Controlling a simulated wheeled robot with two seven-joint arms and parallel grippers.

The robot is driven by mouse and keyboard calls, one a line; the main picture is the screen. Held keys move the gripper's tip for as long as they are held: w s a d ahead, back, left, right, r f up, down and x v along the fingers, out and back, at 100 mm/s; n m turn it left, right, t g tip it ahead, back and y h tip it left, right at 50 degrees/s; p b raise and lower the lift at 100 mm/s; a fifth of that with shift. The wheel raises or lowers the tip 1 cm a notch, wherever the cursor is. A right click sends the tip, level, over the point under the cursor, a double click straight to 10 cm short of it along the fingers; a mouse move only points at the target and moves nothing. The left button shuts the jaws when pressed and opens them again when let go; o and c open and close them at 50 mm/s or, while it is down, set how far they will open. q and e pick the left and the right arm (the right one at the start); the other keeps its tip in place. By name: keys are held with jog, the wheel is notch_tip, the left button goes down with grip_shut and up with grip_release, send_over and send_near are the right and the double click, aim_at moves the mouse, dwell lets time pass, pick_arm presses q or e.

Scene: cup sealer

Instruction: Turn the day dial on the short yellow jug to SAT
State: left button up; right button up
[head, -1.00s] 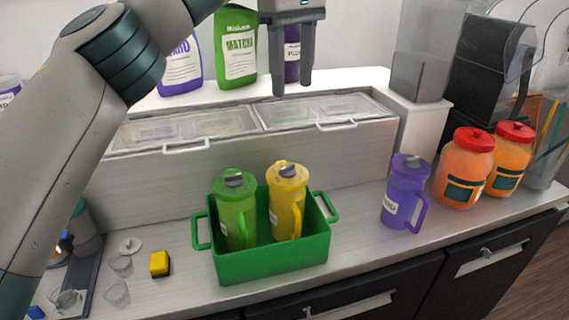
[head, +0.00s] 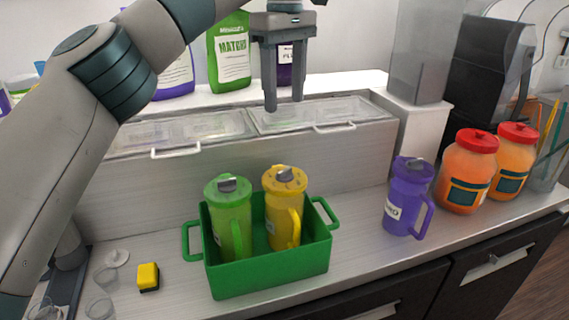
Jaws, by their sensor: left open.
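The yellow jug (head: 283,222) stands upright in a green crate (head: 270,278), on the right side of it. Its round yellow lid (head: 285,179) faces up and carries small marks too small to read, with a grey piece at its back edge. A green jug (head: 231,222) stands beside it on the left, and a purple jug (head: 397,205) stands on the counter to the right. My left gripper (head: 285,104) is open and empty, pointing down, above and behind the yellow jug in the picture. My right gripper is not in view.
Lidded bins (head: 215,126) line the raised shelf behind the crate. Orange jars (head: 466,178) stand at the right. A yellow block (head: 148,277) and clear cups (head: 101,306) lie at the left. The counter between crate and purple jug is clear.

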aim_at(285, 170)
pick_arm(q)
notch_tip(285, 170, down, 15)
jog(key=p, duration=0.3)
jog(key=shift+f+p, duration=0.15)
jog(key=shift+p, duration=0.25)
jog(key=shift+f, duration=0.7)
jog(key=c, duration=1.1)
jog(key=shift+o, duration=0.2)
